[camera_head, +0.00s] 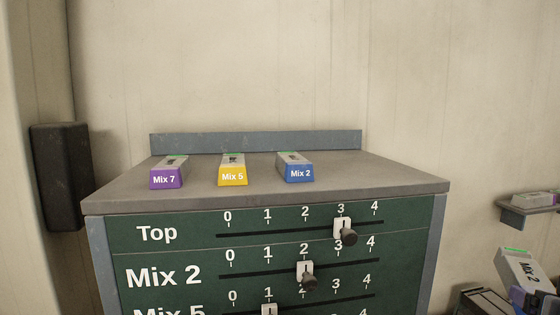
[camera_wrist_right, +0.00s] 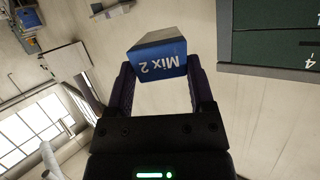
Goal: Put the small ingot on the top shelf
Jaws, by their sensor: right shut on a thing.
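My right gripper (camera_wrist_right: 160,78) is shut on a small ingot (camera_wrist_right: 158,62) with a blue end face lettered Mix 2, upside down in the wrist view. The held ingot (camera_head: 524,268) also shows at the lower right of the head view, tilted, with a green strip at its upper end. It is in the air, to the right of the cabinet. A small grey shelf (camera_head: 516,214) projects at the right edge of the head view, above the held ingot. Another ingot (camera_head: 535,199) lies on it. The shelf is cut off by the picture edge. My left gripper is out of view.
A green cabinet (camera_head: 270,262) with sliders stands in the middle. Its grey top (camera_head: 390,182) bears purple Mix 7 (camera_head: 168,178), yellow Mix 5 (camera_head: 232,175) and blue Mix 2 (camera_head: 300,173) ingots. A dark object (camera_head: 482,301) is at the lower right.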

